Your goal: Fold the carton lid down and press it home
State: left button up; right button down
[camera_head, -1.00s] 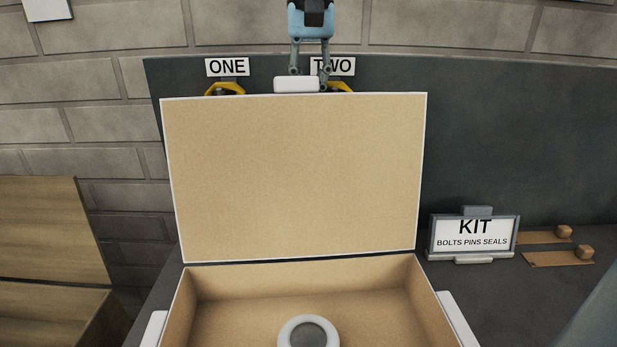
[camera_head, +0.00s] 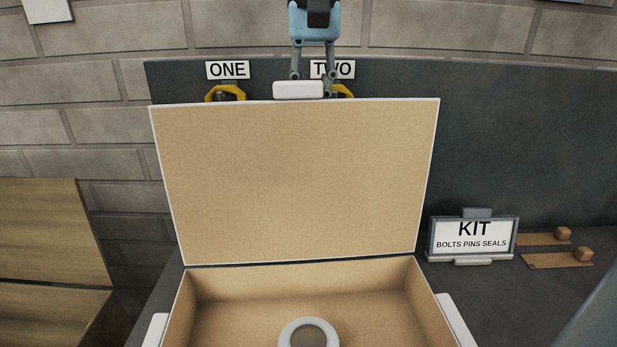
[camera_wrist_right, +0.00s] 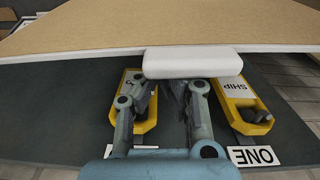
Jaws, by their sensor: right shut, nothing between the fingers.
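The carton (camera_head: 208,285) stands open on the bench in the head view, its near part cut off. Its tan lid (camera_head: 295,180) stands steeply up from the back edge. A white tab (camera_head: 298,90) sits on the lid's top edge. My right gripper (camera_head: 313,78) is behind that edge, at the tab, its fingertips partly hidden. In the right wrist view the gripper (camera_wrist_right: 168,92) is shut and empty, close against the tab (camera_wrist_right: 193,64) and the lid edge (camera_wrist_right: 80,52); contact is hard to judge. A pale ring-shaped part (camera_head: 309,323) lies in the carton. My left gripper is not in view.
A KIT sign (camera_head: 473,238) stands right of the carton, with small brown pieces (camera_head: 556,260) beyond it. A dark panel (camera_head: 520,140) with ONE and TWO labels and yellow holders (camera_head: 225,92) is behind. A wooden box (camera_head: 50,230) is at the left.

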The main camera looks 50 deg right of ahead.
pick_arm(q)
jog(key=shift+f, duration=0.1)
pick_arm(e)
jog(key=s+a, duration=0.5)
jog(key=shift+a+r, duration=0.2)
jog(key=shift+r, duration=0.25)
dwell(0.4)
jog(key=shift+s+f, duration=0.1)
